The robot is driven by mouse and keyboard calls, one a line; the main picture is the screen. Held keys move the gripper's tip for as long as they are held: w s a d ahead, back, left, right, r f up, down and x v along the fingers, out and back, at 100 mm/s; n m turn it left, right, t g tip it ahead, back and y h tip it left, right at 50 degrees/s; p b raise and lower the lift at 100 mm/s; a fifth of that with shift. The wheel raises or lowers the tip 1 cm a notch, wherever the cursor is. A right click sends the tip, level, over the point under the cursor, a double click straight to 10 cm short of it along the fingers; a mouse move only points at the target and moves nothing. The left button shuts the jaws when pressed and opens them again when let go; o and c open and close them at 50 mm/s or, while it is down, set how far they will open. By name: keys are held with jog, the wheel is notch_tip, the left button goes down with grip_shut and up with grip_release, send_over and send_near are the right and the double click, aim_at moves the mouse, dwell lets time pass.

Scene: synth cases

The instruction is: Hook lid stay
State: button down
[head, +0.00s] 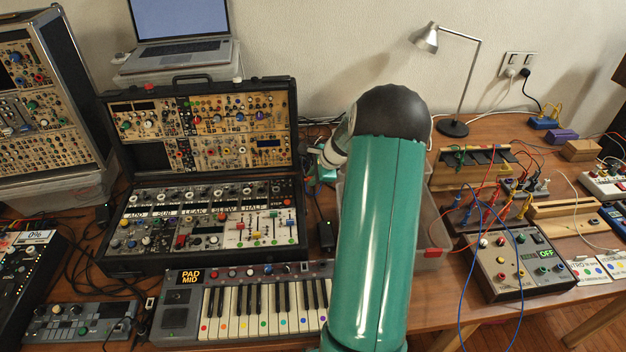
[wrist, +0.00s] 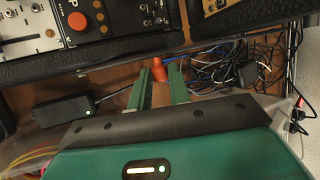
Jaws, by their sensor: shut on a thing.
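The synth case (head: 206,262) stands open on the table with its lid (head: 200,85) raised at the back. My gripper (head: 318,172) is at the case's right side, largely hidden behind my arm in the head view. In the wrist view my gripper (wrist: 162,75) has its green fingers closed at the case edge, at the thin grey rod of the lid stay (wrist: 215,46). A red-orange end piece (wrist: 174,73) shows at the fingertips. Whether the stay is hooked to the lid cannot be made out.
A black power adapter (wrist: 52,115) and tangled cables (wrist: 215,70) lie beside the case. A keyboard (head: 245,302) stands in front of it. A lamp (head: 455,128) and a patch box (head: 518,262) are to the right. A laptop (head: 180,40) stands behind.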

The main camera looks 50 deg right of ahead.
jog(key=shift+s+a+r+t+h, duration=0.4)
jog(key=shift+s+r+t+h, duration=0.2)
jog(key=shift+r+t, duration=0.2)
jog(key=shift+w+n, duration=0.1)
jog(key=shift+n, duration=0.2)
jog(key=c, duration=1.3)
grip_release()
jog(key=shift+a+r, duration=0.1)
jog(key=shift+r, duration=0.05)
jog(key=v, duration=1.3)
jog(key=shift+s+r, duration=0.15)
jog(key=shift+s, duration=0.2)
